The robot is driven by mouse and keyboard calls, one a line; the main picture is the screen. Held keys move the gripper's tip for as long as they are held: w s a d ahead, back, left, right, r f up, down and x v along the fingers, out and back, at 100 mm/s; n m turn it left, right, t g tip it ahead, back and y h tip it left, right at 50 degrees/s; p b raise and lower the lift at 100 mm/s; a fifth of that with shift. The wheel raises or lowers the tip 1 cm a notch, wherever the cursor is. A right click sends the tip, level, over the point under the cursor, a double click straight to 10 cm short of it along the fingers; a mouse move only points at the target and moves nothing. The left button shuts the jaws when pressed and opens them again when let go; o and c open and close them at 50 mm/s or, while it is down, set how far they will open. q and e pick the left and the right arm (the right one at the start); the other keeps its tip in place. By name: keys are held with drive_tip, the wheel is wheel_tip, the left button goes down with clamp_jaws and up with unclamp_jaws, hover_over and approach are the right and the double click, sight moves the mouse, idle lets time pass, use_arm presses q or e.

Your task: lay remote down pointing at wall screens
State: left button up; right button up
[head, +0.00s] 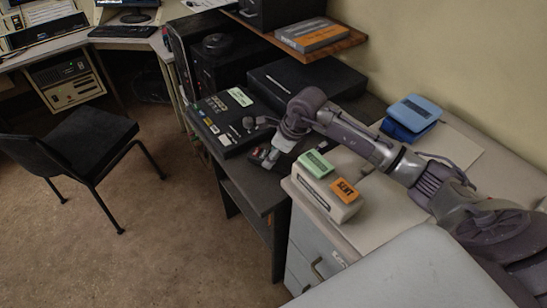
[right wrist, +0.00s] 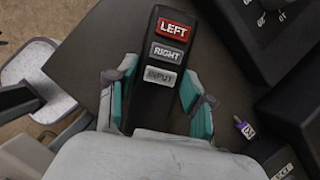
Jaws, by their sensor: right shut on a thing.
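The remote (right wrist: 168,52) is a dark slim handset with a red LEFT button and grey RIGHT and INPUT buttons. My right gripper (right wrist: 162,100) is shut on it, with a teal-edged finger on each side. In the head view the right gripper (head: 270,157) is over the near end of the dark table (head: 255,188), with the remote (head: 259,154) small beneath it. I cannot tell whether the remote touches the tabletop. No wall screens are clearly seen. My left gripper is not in view.
A black console box (head: 228,122) with knobs sits just behind the gripper. A cream box with green and orange labels (head: 330,192) stands at right on a grey cabinet. A small purple-labelled item (right wrist: 243,128) lies right of the remote. A black chair (head: 95,140) stands left.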

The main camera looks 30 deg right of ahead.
drive_tip(key=shift+f, duration=0.95)
drive_tip(key=shift+f, duration=0.1)
drive_tip(key=o, duration=1.2)
drive_tip(key=b+v, duration=0.1)
drive_tip(key=v, duration=1.1)
drive_tip(key=shift+s, duration=0.1)
